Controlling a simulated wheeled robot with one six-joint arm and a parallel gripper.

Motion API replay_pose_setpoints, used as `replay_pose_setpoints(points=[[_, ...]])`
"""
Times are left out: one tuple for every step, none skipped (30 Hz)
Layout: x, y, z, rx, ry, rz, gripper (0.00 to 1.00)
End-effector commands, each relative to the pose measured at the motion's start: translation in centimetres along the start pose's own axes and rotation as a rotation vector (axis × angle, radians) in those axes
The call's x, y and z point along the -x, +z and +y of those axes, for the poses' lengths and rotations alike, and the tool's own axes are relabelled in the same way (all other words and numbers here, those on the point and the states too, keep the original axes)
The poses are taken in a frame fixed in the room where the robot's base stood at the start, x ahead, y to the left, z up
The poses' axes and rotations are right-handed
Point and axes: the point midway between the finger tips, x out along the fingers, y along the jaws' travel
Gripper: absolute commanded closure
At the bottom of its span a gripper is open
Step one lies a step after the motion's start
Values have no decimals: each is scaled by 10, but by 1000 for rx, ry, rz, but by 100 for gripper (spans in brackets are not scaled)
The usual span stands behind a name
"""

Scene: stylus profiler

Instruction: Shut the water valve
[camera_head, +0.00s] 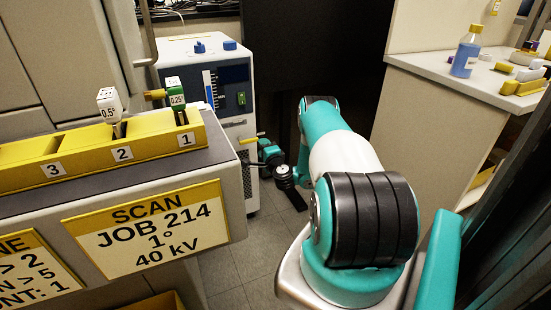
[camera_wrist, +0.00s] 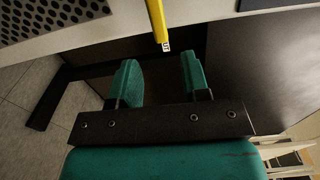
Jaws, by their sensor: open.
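The water valve's yellow lever (camera_head: 250,140) sticks out from the right edge of the white and blue cabinet in the head view. In the wrist view the lever (camera_wrist: 158,22) comes in from the top, with a small marked tip. My gripper (camera_wrist: 160,70) is open and empty, its two teal fingers spread. The lever's tip lies just past the fingertips in the picture, roughly centred on the gap. I cannot tell how far it is in depth. In the head view my gripper (camera_head: 265,152) is small and low beside the cabinet, close to the lever. The valve body is hidden.
The white and blue cabinet (camera_head: 232,75) stands at the back. A grey bench with a yellow rack (camera_head: 70,160) fills the left. A counter (camera_head: 455,75) with a bottle (camera_head: 466,52) stands at the right. Tiled floor (camera_head: 235,262) shows between them.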

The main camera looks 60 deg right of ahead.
Motion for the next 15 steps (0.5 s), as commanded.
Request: replay_pose_setpoints(points=[[4, 0, -8, -1, 3, 1, 57], [5, 0, -9, 0, 3, 1, 57], [8, 0, -8, -1, 3, 2, 57], [10, 0, -8, -2, 3, 2, 57], [12, 0, -9, -1, 3, 2, 57], [14, 0, -8, -1, 3, 2, 57], [16, 0, -9, -1, 3, 1, 57], [19, 1, -9, -2, 3, 1, 57], [22, 1, -9, -1, 3, 1, 57], [24, 2, -9, -1, 2, 1, 57], [26, 1, -9, 0, 2, 1, 57], [27, 1, -9, 1, 1, 0, 57], [29, 1, -9, 1, 1, 0, 57], [30, 1, -9, 0, 1, 0, 57], [33, 0, -8, -1, 1, 1, 57]])
